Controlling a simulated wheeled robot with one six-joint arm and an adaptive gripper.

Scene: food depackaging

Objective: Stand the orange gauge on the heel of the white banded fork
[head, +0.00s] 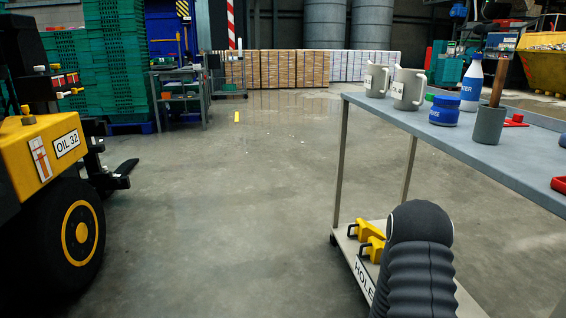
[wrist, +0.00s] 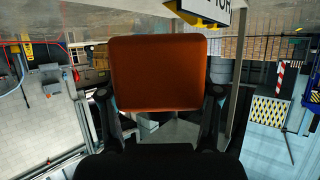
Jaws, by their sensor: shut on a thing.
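The orange gauge (wrist: 156,73) is a block with rounded corners. In the wrist view it fills the upper middle, between the two dark fingers of my gripper (wrist: 160,98). My gripper is shut on it, one finger at each side. In the head view neither the gauge nor my gripper's fingers show; my dark ribbed arm covers the lower right. A dark fork (head: 124,168) sticks out low at the front of the yellow machine at the left. I cannot make out a white band on it, and its heel is partly hidden.
The yellow machine (head: 38,148) with a black wheel stands at the left. A grey trolley (head: 400,118) at the right carries jugs, tubs and a bottle, with yellow items (head: 371,238) on its lower shelf. The concrete floor (head: 235,190) between them is clear.

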